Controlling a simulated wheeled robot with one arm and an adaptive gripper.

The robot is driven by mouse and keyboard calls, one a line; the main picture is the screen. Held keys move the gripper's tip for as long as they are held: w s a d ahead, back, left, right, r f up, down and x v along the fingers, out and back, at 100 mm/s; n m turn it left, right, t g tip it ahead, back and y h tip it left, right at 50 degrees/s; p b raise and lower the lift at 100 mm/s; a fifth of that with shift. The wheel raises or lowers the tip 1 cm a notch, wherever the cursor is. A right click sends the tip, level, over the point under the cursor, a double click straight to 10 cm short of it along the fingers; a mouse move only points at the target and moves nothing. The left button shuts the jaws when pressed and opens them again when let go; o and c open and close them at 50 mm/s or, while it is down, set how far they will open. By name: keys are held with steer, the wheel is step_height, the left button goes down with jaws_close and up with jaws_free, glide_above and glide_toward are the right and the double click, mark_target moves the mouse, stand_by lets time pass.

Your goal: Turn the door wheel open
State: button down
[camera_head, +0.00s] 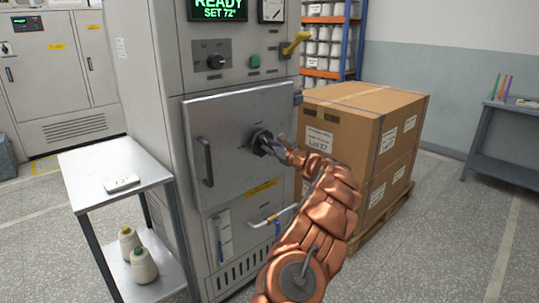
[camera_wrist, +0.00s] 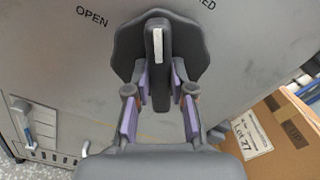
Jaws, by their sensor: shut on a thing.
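The door wheel (camera_head: 259,139) is a dark round knob on the grey cabinet door (camera_head: 230,120). In the wrist view the wheel (camera_wrist: 190,38) shows a raised grip bar with a white stripe, standing nearly upright in the picture. The word OPEN (camera_wrist: 91,16) is printed left of the wheel, and a word ending in ED shows at its upper right. My gripper (camera_wrist: 160,97) has its purple-padded fingers on both sides of the bar and is shut on it. In the head view my gripper (camera_head: 279,147) reaches the wheel from the right. The door is closed.
A vertical door handle (camera_head: 207,161) is left of the wheel. A large carton (camera_head: 339,99) on a pallet stands close at the right. A small side table (camera_head: 83,180) with several things is at the left. A yellow lever (camera_head: 296,43) sticks out above.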

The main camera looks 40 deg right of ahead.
steer(key=n+b, duration=1.1)
steer(key=b, duration=0.1)
steer(key=shift+f, duration=0.2)
steer(key=shift+a+r+n, duration=0.1)
steer(key=shift+n, duration=0.3)
steer(key=c, duration=1)
jaws_free()
